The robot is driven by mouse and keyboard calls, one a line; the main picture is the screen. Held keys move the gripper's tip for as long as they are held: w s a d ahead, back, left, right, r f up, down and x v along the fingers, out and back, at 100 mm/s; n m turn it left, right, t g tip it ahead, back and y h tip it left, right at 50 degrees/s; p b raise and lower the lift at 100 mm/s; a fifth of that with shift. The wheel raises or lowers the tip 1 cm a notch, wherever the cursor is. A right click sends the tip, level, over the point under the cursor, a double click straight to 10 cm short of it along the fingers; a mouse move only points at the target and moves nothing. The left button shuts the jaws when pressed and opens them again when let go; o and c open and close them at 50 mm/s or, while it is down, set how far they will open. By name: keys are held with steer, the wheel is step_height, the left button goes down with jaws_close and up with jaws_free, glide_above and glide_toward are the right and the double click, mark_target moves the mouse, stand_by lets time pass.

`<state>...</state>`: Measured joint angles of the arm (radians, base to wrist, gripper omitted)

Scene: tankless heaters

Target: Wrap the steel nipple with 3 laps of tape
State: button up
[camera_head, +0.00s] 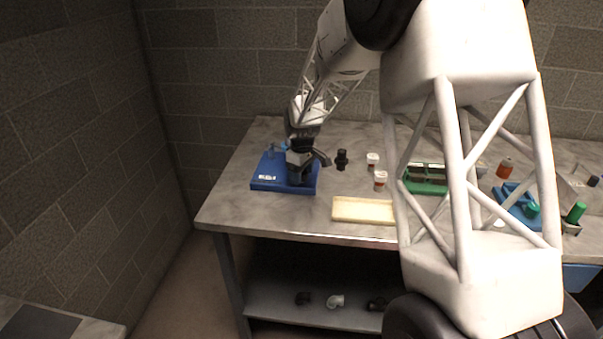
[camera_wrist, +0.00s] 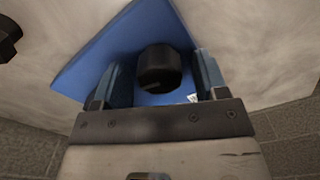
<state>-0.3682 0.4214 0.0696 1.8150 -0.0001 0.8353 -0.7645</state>
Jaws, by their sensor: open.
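My gripper (camera_head: 300,172) is over a blue base plate (camera_head: 267,183) at the left end of the bench. In the wrist view, my gripper (camera_wrist: 163,78) is open, with one finger on each side of a dark, round, cylindrical piece (camera_wrist: 160,66). Gaps show between the piece and both fingers. The piece is over the blue plate (camera_wrist: 95,62); I cannot tell whether it is the steel nipple or a fitting. In the head view, my gripper mostly hides this spot. I cannot make out a roll of tape.
A black fitting (camera_head: 342,160) stands right of the plate. Two small white containers (camera_head: 380,181) stand farther right. A shallow cream tray (camera_head: 363,211) lies at the front edge. A green rack (camera_head: 427,187) and blue fixture (camera_head: 513,205) are partly behind my arm. Fittings (camera_head: 335,301) lie on the lower shelf.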

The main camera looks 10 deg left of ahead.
steer(key=shift+c, duration=0.2)
steer(key=c, duration=0.9)
steer(key=shift+m, duration=0.4)
steer(key=m, duration=0.7)
steer(key=shift+m, duration=0.4)
steer(key=m, duration=0.5)
steer(key=shift+m, duration=2.1)
